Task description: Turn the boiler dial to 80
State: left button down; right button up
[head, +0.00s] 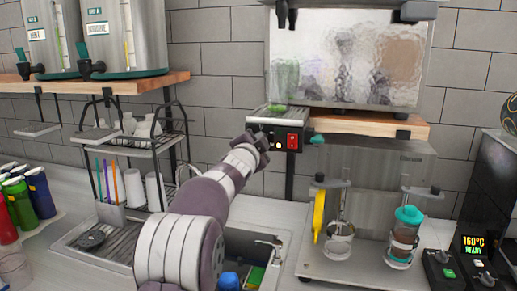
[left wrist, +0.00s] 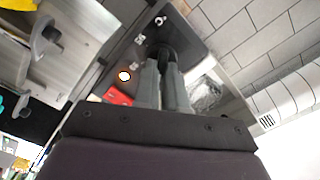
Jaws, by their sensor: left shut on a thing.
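The boiler's black control box (head: 283,130) sits at the left end of the wooden shelf, below the shiny metal panel. It carries a red switch (head: 292,141) and a small lit lamp (head: 278,145). My left gripper (head: 262,141) is at the left part of its front face. In the left wrist view the two grey fingers (left wrist: 167,68) are shut on the round black dial (left wrist: 166,52). The lamp (left wrist: 124,76) and the red switch (left wrist: 118,96) show beside them. The fingers hide much of the dial, and its setting cannot be read. My right gripper is not in view.
Below right stand a yellow tool (head: 319,215), a glass vessel (head: 340,240) and a teal-lidded cup (head: 405,237). A sink (head: 258,245) lies under my arm. A rack (head: 130,150) with cups stands left. A display (head: 473,245) at right reads 160°C READY.

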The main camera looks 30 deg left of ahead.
pick_arm(q)
jog(key=shift+r+m, duration=0.2)
jog(key=shift+m, duration=0.2)
jog(key=c, duration=0.7)
grip_release()
jog(key=shift+f, duration=0.15)
jog(key=shift+c, duration=0.2)
jog(key=shift+w+f, duration=0.1)
jog(key=shift+w, duration=0.1)
jog(key=b+v, duration=0.4)
jog(key=v, duration=0.8)
jog(key=shift+s, duration=0.35)
